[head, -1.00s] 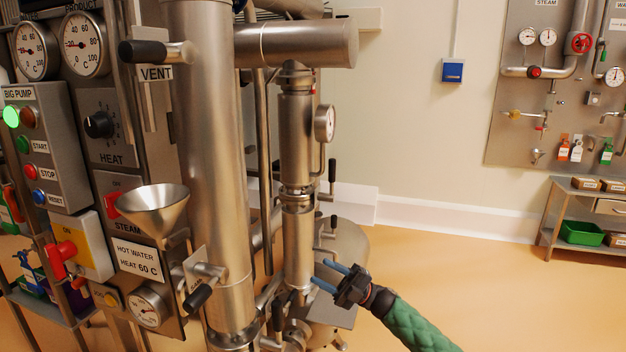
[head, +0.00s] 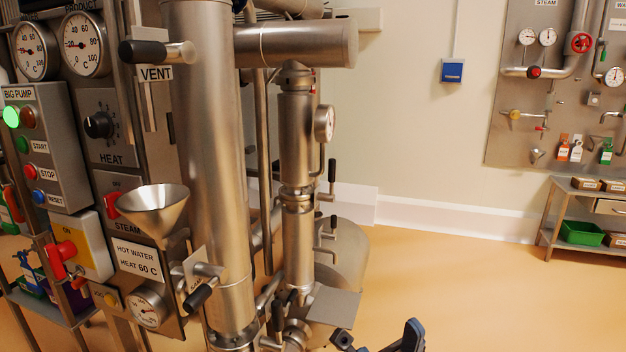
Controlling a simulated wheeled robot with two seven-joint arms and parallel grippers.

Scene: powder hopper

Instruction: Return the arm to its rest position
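Part of my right gripper (head: 408,338) shows at the bottom edge of the head view, right of the hopper's steel columns. Dark pieces with a bluish edge stick up there, apart from the equipment. Most of the gripper and its arm are cut off by the frame, so I cannot tell whether the fingers are open or shut. I see nothing held. My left gripper is not in view.
The tall steel column (head: 215,170), funnel (head: 152,212) and vent handle (head: 150,52) crowd the left. A grey plate (head: 333,306) juts out just above the gripper. Open floor (head: 450,285) lies to the right. A bench (head: 552,215) stands at the far right.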

